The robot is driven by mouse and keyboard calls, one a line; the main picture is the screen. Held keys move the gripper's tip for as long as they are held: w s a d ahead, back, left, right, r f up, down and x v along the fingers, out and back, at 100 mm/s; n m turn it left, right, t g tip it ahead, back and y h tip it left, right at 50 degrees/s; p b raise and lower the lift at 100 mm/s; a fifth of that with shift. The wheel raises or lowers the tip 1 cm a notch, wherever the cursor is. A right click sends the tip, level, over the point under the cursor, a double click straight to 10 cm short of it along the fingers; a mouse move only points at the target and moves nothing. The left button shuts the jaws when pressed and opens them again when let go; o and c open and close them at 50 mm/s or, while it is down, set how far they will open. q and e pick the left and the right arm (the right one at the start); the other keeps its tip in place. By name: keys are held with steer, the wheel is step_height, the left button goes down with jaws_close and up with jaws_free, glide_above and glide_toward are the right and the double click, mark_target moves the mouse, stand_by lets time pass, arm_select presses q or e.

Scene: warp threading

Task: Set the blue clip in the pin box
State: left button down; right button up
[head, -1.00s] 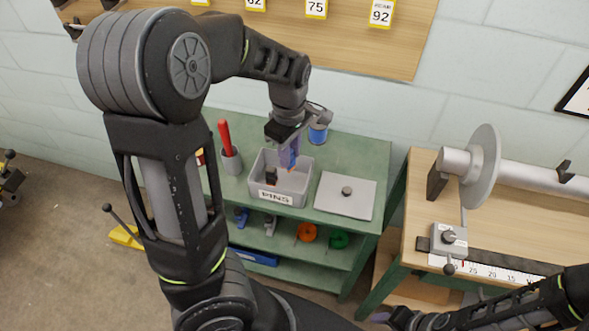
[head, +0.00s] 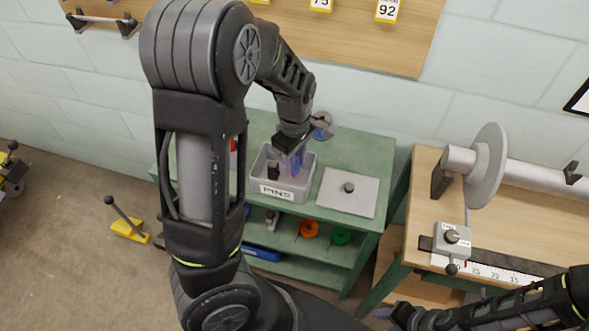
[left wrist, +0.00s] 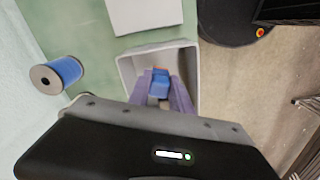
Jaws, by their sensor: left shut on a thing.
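The grey pin box (head: 286,193), labelled PINS, stands open on the green bench. My left gripper (head: 293,164) points down into the box opening, its purple fingers shut on the blue clip (left wrist: 160,80). In the left wrist view the clip is between the fingertips, inside the outline of the box (left wrist: 187,62). The fingers hide part of the clip, and I cannot tell whether it touches the floor of the box. A small black object (head: 272,172) is in the left part of the box. My right gripper (head: 388,313) is at the bottom edge, mostly cut off.
A grey lid (head: 346,192) with a black knob lies right of the box. Orange (head: 309,229) and green (head: 340,236) spools sit on the shelf below. A wooden table (head: 415,205) with a roller stands to the right.

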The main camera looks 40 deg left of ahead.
arm_select(q)
steer(key=shift+f, duration=1.85)
steer(key=shift+f+b, duration=0.2)
steer(key=shift+b, duration=0.1)
steer(key=c, duration=1.2)
jaws_free()
steer(key=shift+o, duration=0.2)
steer(key=shift+r, duration=0.15)
step_height(320, 180, up, 12)
steer(key=shift+r+p, duration=0.1)
steer(key=shift+p, duration=0.55)
